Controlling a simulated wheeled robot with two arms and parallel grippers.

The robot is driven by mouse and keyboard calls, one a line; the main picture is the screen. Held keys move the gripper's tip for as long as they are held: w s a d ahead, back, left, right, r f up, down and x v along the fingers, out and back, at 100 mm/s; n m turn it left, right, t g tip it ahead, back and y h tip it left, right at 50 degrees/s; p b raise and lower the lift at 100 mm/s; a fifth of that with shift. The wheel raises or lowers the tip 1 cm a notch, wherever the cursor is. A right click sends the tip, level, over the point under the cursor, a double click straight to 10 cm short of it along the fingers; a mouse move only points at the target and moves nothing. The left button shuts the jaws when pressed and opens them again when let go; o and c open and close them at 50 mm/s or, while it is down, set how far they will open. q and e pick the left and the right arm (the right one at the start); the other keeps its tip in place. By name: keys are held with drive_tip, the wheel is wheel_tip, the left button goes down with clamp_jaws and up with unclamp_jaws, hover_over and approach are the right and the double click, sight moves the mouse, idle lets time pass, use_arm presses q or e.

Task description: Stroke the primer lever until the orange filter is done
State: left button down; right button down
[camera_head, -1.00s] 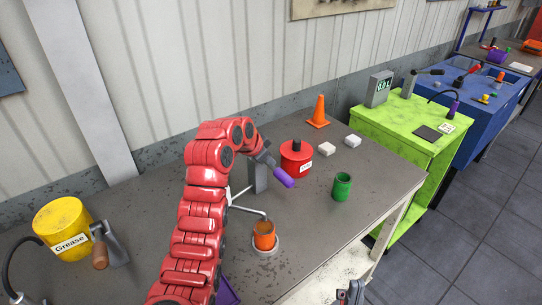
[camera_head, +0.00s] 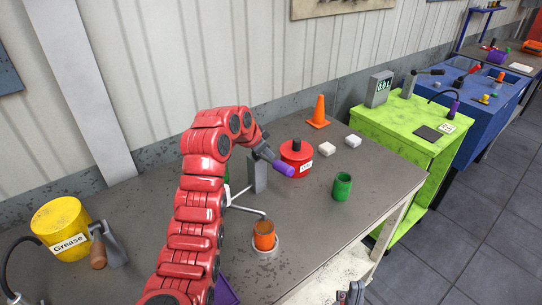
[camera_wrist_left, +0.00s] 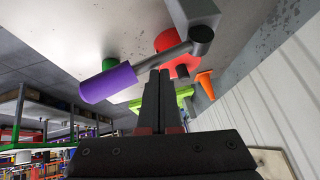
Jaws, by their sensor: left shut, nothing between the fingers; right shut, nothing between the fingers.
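The primer lever has a grey arm and a purple grip (camera_head: 283,168) on a grey post (camera_head: 258,174). In the left wrist view the purple grip (camera_wrist_left: 108,83) points left of the pivot. My left gripper (camera_head: 265,151) is shut and empty, with its fingertips (camera_wrist_left: 161,72) close against the lever arm; whether they touch I cannot tell. The orange filter (camera_head: 264,241) stands upright on a round pale base below the bent spout (camera_head: 248,209). Its inside looks brown; the level is unclear. My right gripper (camera_head: 352,292) is at the bottom edge, shut and partly cut off.
A yellow Grease can (camera_head: 62,228) is at left.

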use_arm(q)
drive_tip(key=shift+w+a+r, duration=0.15)
drive_tip(key=shift+w+r, duration=0.05)
drive_tip(key=shift+r, duration=0.5)
drive_tip(key=shift+w+a+r, duration=0.15)
drive_tip(key=shift+w+r, duration=0.05)
drive_tip(key=shift+r, duration=0.45)
drive_tip(key=r, duration=0.1)
drive_tip(key=w+r, duration=0.1)
drive_tip(key=r, duration=0.1)
drive_tip(key=a+r, duration=0.1)
drive_tip(key=shift+w+r, duration=0.2)
drive_tip(key=shift+r, duration=0.2)
idle(1.0)
